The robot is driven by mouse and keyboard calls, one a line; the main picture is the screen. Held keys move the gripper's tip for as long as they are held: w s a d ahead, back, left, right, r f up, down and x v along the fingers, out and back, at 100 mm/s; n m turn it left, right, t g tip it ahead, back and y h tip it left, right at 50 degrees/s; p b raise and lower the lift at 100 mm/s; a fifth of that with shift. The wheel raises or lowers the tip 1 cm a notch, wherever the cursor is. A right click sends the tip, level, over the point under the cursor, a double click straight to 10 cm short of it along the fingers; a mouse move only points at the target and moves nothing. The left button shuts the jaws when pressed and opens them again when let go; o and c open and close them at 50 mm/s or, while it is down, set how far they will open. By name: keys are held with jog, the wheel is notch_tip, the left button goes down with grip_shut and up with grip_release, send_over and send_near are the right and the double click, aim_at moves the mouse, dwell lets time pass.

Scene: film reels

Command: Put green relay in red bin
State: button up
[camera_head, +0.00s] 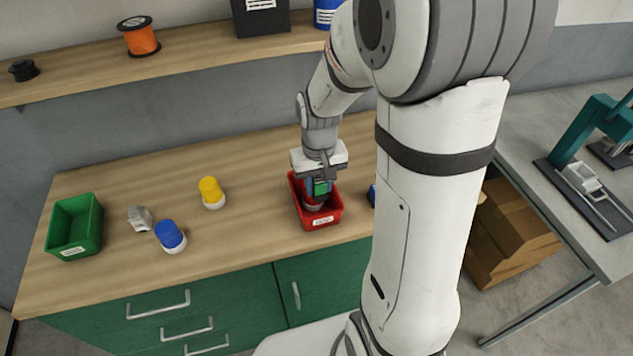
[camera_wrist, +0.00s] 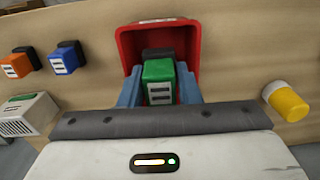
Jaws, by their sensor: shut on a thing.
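The green relay (camera_wrist: 158,72) has a dark grey end and sits between the blue fingers of my gripper (camera_wrist: 159,90) in the wrist view. My gripper is shut on it. The red bin (camera_wrist: 184,38) lies around and below the relay in that view. In the head view my gripper (camera_head: 319,187) points down over the red bin (camera_head: 334,213), and a bit of the green relay (camera_head: 321,187) shows between the fingers. The fingertips are within the bin's outline. I cannot tell whether the relay touches the bin floor.
A blue relay (camera_wrist: 65,59), an orange relay (camera_wrist: 17,65) and a white vented box (camera_wrist: 27,115) lie beside the bin. Yellow (camera_head: 211,192) and blue (camera_head: 170,236) capped pieces, a grey part (camera_head: 140,218) and a green bin (camera_head: 75,228) stand left. A shelf (camera_head: 200,58) runs behind.

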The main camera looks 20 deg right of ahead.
jog(key=shift+f+b, duration=0.5)
jog(key=shift+f, duration=0.1)
jog(key=o, duration=1)
